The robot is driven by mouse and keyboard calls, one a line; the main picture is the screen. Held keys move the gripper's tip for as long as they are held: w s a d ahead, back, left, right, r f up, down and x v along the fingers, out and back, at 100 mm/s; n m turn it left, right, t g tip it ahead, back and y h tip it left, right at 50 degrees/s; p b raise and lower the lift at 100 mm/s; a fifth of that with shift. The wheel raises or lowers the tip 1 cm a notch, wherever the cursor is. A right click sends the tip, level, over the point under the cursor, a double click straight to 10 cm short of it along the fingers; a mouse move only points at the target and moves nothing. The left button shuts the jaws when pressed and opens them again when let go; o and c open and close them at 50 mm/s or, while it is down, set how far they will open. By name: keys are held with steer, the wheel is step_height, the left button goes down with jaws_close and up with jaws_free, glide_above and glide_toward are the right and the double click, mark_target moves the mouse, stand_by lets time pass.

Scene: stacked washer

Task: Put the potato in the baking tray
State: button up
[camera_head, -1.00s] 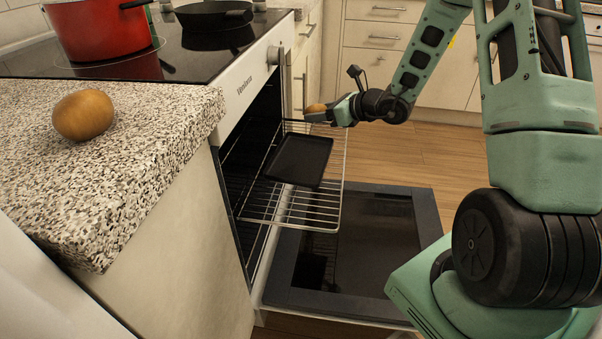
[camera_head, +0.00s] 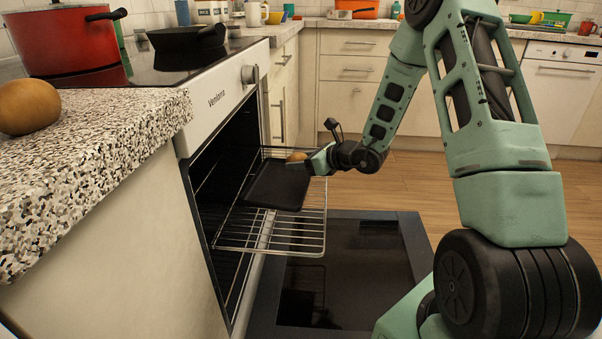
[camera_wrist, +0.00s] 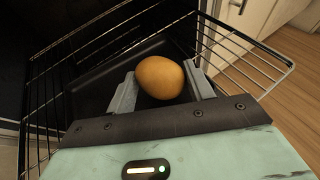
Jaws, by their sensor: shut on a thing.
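My gripper (camera_head: 308,160) is shut on a brown potato (camera_head: 296,157), which also shows between the two fingers in the wrist view (camera_wrist: 160,77). The potato is at the far right edge of the black baking tray (camera_head: 277,187), over or just at it; whether it touches the tray I cannot tell. The tray sits on the pulled-out wire oven rack (camera_head: 290,235). In the wrist view the tray (camera_wrist: 90,90) lies behind and below the potato, partly hidden by my gripper. A second potato (camera_head: 28,107) lies on the speckled worktop at the left.
The oven door (camera_head: 345,285) is folded down below the rack. The speckled worktop (camera_head: 90,150) edges the left side. A red pot (camera_head: 70,42) and a black pan (camera_head: 188,38) stand on the hob. Wooden floor is free behind the door.

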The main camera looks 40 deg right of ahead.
steer(key=shift+f+b, duration=0.3)
steer(key=shift+f, duration=1)
steer(key=shift+f, duration=0.15)
steer(key=o, duration=1)
